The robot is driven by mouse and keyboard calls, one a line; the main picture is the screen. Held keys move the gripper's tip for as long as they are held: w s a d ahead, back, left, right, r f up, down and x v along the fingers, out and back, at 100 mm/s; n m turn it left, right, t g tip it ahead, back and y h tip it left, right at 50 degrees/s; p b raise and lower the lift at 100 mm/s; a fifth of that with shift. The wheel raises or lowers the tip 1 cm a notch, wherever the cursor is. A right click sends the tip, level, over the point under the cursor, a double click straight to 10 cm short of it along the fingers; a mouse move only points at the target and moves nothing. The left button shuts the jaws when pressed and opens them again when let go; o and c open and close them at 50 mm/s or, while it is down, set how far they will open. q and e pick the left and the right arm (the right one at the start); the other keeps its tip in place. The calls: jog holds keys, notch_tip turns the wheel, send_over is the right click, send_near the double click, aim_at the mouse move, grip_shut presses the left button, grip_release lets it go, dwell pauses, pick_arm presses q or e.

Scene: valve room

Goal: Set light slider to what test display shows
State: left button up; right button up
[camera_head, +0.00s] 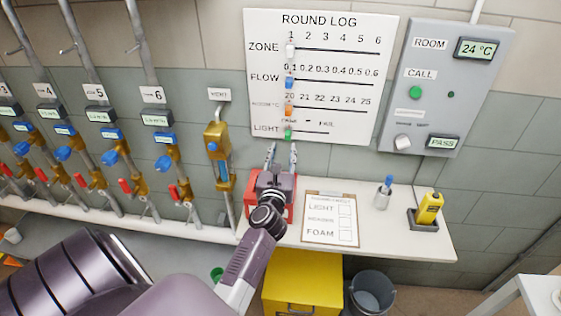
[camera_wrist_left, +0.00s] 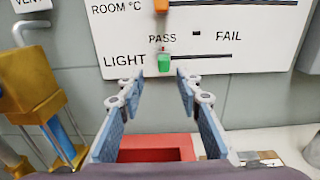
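The light slider, a small green knob (camera_head: 288,133), sits at the left end of the LIGHT row at the bottom of the white round log board (camera_head: 385,60). In the left wrist view the green knob (camera_wrist_left: 165,64) is below the word PASS, with its track running right toward FAIL. The test display (camera_head: 443,143) on the grey wall panel reads PASS. My left gripper (camera_head: 282,150) is open just below the knob. In the left wrist view its fingertips (camera_wrist_left: 159,76) are apart, either side of the knob's lower end; contact cannot be told. My right gripper is out of view.
A red box (camera_head: 249,190) lies under my left gripper on the white counter (camera_head: 380,240). A clipboard (camera_head: 330,218), a cup with a blue pen (camera_head: 383,192) and a yellow tester (camera_head: 429,208) are to the right. Brass vent pipework (camera_head: 217,150) stands left of the board.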

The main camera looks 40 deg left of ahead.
pick_arm(q)
jog(key=v, duration=0.5)
jog(key=shift+s, duration=0.1)
dwell(0.3)
